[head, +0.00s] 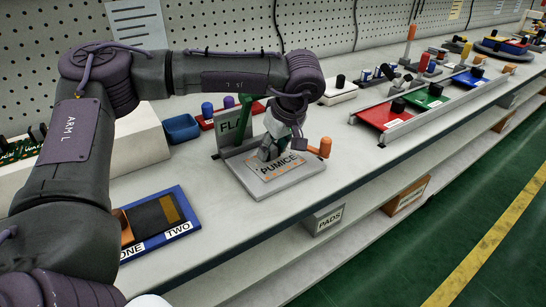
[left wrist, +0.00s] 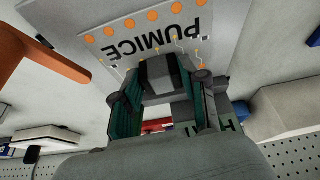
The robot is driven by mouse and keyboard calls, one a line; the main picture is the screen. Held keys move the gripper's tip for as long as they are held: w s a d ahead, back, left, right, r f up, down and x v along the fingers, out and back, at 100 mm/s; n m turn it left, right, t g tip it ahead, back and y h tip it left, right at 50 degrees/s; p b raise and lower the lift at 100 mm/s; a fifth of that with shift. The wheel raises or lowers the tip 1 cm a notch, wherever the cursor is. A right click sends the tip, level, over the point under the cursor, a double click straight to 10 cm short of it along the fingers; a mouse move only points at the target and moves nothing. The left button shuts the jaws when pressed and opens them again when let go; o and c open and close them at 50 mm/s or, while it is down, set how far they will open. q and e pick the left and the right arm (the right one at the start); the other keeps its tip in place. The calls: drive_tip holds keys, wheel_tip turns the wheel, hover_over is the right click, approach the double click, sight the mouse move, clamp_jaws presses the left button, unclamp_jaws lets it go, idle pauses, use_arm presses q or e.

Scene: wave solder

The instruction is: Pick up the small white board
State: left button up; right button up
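A pale board marked PUMICE (head: 283,168), with an orange-edged patch around the word, lies flat on the bench on a light grey slab. The left wrist view shows a pale surface with the same word (left wrist: 152,38) and a row of orange dots. My left gripper (head: 270,150) is low over the back edge of this board and hides part of it. In the left wrist view its fingers (left wrist: 165,85) reach toward the word, with dark grey parts between them. I cannot tell whether they touch or hold anything. My right gripper is not in view.
A grey upright panel marked FLA (head: 232,125) stands close behind the gripper. An orange-knobbed handle (head: 322,149) is just right of the board. A blue tray (head: 160,228) lies front left, and a blue bin (head: 181,128) stands behind. The bench front right of the board is clear.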

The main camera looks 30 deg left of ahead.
use_arm(q)
clamp_jaws()
